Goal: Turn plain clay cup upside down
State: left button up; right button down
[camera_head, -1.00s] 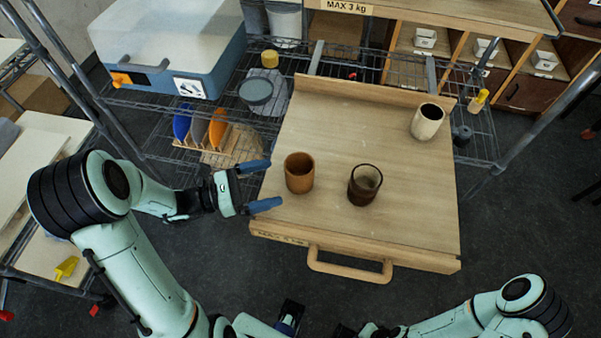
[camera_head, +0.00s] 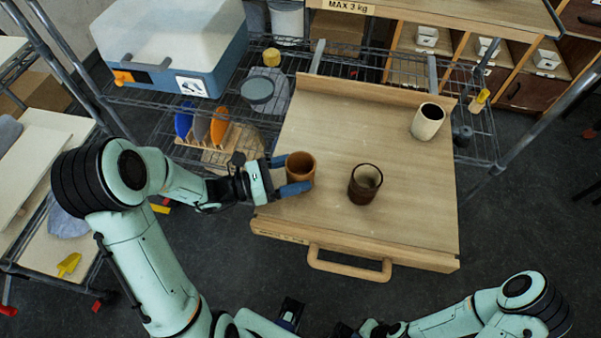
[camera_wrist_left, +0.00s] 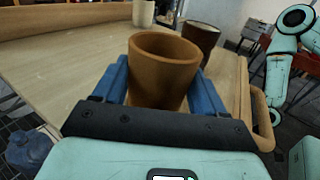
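The plain clay cup (camera_head: 300,168), orange-brown, stands mouth up near the left edge of the wooden tray board (camera_head: 400,225). In the left wrist view the cup (camera_wrist_left: 162,72) sits between the blue fingers. My left gripper (camera_head: 291,173) is open, with one finger on each side of the cup. The fingers are very close to its wall; I cannot tell whether they touch it. My right arm (camera_head: 455,322) is at the lower right, and its gripper does not show clearly.
A dark brown cup (camera_head: 364,185) stands just right of the clay cup. A pale cup (camera_head: 427,122) stands at the board's back right. The board has a raised back edge and a front handle (camera_head: 348,268). Its front right area is clear.

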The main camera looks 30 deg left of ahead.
pick_arm(q)
jog(key=c, duration=0.4)
